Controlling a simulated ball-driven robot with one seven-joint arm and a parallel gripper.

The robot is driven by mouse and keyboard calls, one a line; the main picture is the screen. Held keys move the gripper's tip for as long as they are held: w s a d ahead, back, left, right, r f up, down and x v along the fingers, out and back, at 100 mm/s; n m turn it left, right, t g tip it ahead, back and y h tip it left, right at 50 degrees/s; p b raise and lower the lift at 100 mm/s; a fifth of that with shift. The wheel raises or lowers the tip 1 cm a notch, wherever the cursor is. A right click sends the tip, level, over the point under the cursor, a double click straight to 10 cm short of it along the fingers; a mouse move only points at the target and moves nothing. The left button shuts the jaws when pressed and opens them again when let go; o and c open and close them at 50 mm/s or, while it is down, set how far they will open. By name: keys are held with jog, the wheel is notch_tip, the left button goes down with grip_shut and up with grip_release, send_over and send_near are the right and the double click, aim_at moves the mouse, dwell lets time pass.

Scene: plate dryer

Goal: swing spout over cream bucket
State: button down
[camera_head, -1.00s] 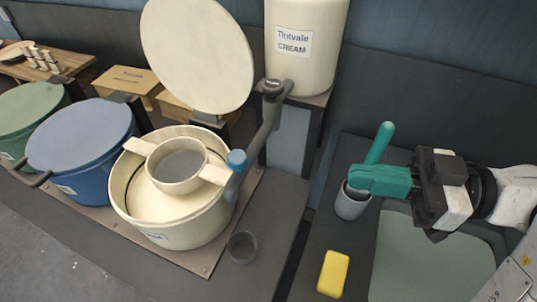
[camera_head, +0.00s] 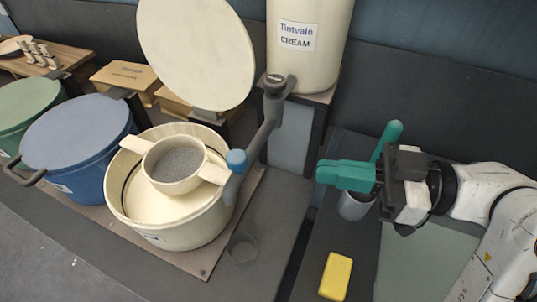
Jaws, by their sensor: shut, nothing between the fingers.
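The grey spout (camera_head: 265,140) hangs on a pivot below the cream tank (camera_head: 312,40) labelled "Tintvale CREAM". Its blue-tipped end (camera_head: 237,160) is at the right rim of the cream bucket (camera_head: 180,230). A round strainer (camera_head: 178,165) with two side arms sits across the bucket's top. The bucket's round cream lid (camera_head: 195,52) stands raised behind it. My gripper (camera_head: 322,174), with teal fingers, is shut and empty. It points left, to the right of the spout and apart from it.
A grey cup (camera_head: 354,205) with a teal-handled tool (camera_head: 388,137) stands behind my gripper. A yellow block (camera_head: 335,276) lies on the dark bench in front. A clear cup (camera_head: 242,249) stands right of the bucket. Lidded blue (camera_head: 80,150) and green (camera_head: 28,110) buckets are at left.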

aim_at(254, 147)
jog(key=p+x, duration=0.2)
jog(key=x, duration=0.7)
jog(key=shift+a+p, duration=0.3)
jog(key=shift+w+a, duration=0.1)
jog(key=shift+a, duration=0.05)
